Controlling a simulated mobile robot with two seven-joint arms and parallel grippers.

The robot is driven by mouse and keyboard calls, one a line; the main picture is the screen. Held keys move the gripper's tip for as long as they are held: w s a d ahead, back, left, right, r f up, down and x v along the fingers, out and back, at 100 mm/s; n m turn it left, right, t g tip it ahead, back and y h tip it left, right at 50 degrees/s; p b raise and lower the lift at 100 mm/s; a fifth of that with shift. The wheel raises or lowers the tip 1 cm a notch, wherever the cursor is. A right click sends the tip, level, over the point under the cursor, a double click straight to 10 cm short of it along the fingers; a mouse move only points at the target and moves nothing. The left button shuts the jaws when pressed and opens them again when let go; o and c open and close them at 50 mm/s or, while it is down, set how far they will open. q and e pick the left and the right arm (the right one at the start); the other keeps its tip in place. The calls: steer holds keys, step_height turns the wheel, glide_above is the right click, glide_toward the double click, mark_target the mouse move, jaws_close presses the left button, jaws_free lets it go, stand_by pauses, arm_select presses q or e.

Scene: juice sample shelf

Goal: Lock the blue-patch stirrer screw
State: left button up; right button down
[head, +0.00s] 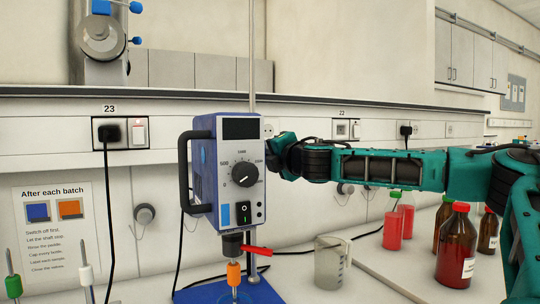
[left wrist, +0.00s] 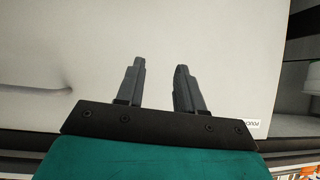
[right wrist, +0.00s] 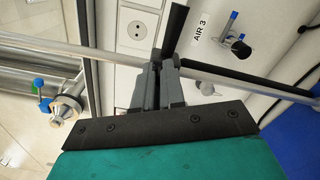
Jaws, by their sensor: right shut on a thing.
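The stirrer (head: 201,160) stands upright on its stand, with a blue patch (head: 225,215) beside its power switch. Its stand rod (head: 252,60) rises behind it and crosses the right wrist view (right wrist: 245,78). My right gripper (head: 273,152) reaches in from the right, behind the stirrer's right side. In the right wrist view, its fingers (right wrist: 163,68) are closed at the rod, on what looks like the black handle of the screw (right wrist: 176,28). The screw's body is hidden. My left gripper (left wrist: 160,65) is open and empty, pointing at a pale surface away from the stirrer.
A beaker (head: 332,262) stands right of the stirrer's blue base (head: 215,292). Brown bottles and red-filled bottles (head: 392,230) stand farther right, below my right arm. A red lever (head: 257,250) juts out under the stirrer. An instruction sheet (head: 55,235) hangs at left.

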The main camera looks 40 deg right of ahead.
steer(key=m, duration=0.1)
steer(key=f+m+b, duration=0.1)
steer(key=m, duration=0.2)
steer(key=shift+a+f+m+b, duration=0.1)
steer(key=shift+f+m+b, duration=0.15)
steer(key=shift+m+b, duration=0.05)
stand_by(0.5)
steer(key=c, duration=1.2)
jaws_free()
steer(key=shift+r, duration=0.15)
steer(key=shift+c, duration=0.2)
steer(key=shift+r, duration=0.1)
steer(key=shift+s, duration=0.1)
